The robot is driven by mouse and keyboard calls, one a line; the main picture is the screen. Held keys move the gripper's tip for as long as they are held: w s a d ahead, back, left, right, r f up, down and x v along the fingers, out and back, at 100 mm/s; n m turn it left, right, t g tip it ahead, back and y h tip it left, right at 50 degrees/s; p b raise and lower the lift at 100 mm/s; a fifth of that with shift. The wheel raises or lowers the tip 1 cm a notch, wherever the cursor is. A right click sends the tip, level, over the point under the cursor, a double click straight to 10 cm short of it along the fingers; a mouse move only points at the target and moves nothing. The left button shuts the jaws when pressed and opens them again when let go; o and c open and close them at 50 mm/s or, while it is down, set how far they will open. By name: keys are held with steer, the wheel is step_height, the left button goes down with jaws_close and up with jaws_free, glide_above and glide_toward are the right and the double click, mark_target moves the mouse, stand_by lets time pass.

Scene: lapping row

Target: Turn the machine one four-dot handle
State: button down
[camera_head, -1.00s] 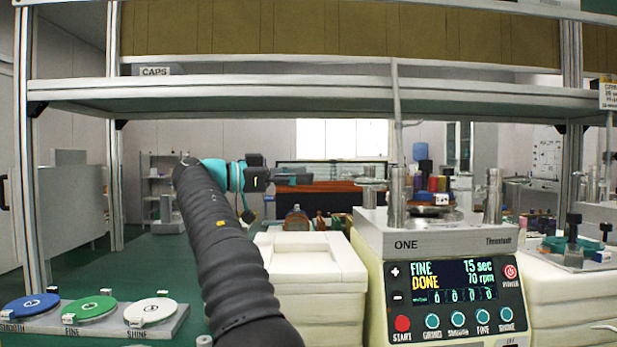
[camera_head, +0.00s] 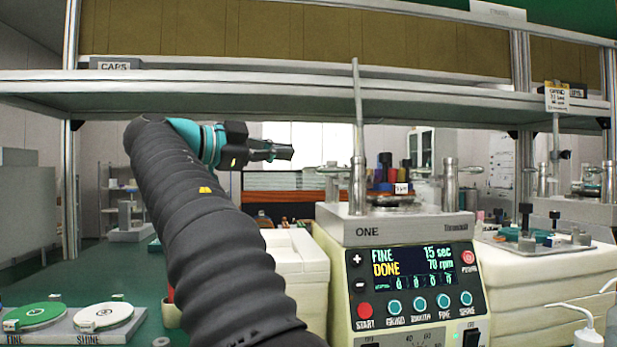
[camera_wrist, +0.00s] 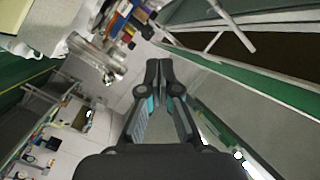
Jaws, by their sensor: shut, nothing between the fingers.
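Machine ONE (camera_head: 400,229) stands right of centre in the head view, with a lit panel (camera_head: 413,268) reading FINE, DONE, 15 sec, 70 rpm. On its top are metal posts (camera_head: 449,186), a small handle-like arm (camera_head: 333,170) at left and a stack of coloured pieces (camera_head: 385,176). No four-dot mark can be made out. My gripper (camera_head: 288,152) is shut and empty, in the air left of the machine top and apart from it. In the wrist view my gripper (camera_wrist: 158,64) has its fingertips together, with metal posts (camera_wrist: 98,62) tilted at upper left.
A shelf beam (camera_head: 280,86) labelled CAPS spans above the arm. A tall thin rod (camera_head: 357,110) rises at the machine's left. Green and white discs (camera_head: 104,316) lie on a tray at lower left. A white box (camera_head: 298,275) stands beside the machine.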

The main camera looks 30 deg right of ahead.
steer(key=w+d+f+m+p, duration=0.1)
steer(key=w+d+m, duration=0.1)
steer(key=d, duration=0.3)
steer(key=w+d+f+m+t+p, duration=0.1)
steer(key=w+d+m+p, duration=0.1)
steer(key=w+d+m, duration=0.1)
steer(key=shift+w+d+f+m, duration=0.3)
steer(key=shift+w+d+f, duration=0.15)
steer(key=shift+d, duration=0.85)
